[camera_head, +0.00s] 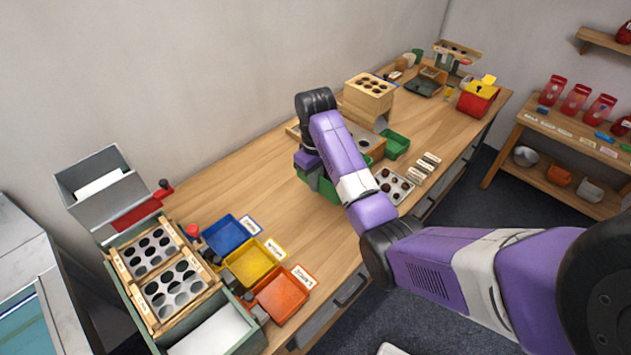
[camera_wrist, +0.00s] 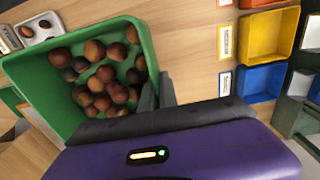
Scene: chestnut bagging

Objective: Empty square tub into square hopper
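The square tub is green and holds several brown chestnuts. In the wrist view the tub (camera_wrist: 38,88) fills the upper left, with its right wall between my two dark fingers. My gripper (camera_wrist: 158,92) looks shut on that wall. In the head view my gripper (camera_head: 306,162) is over the middle of the table, and the tub (camera_head: 326,188) is mostly hidden behind my arm. I cannot tell whether the tub touches the table. A grey square hopper (camera_head: 82,180) with an open top and a pale inner surface stands at the far left, well apart from my gripper.
In front of the hopper is a sorter frame (camera_head: 122,262) with round holes. Blue (camera_head: 230,232), yellow (camera_head: 254,262) and orange (camera_head: 284,294) trays line its right side. A wooden holed block (camera_head: 369,92) and a smaller green bin (camera_head: 396,146) stand beyond my gripper. Bare table lies between tub and trays.

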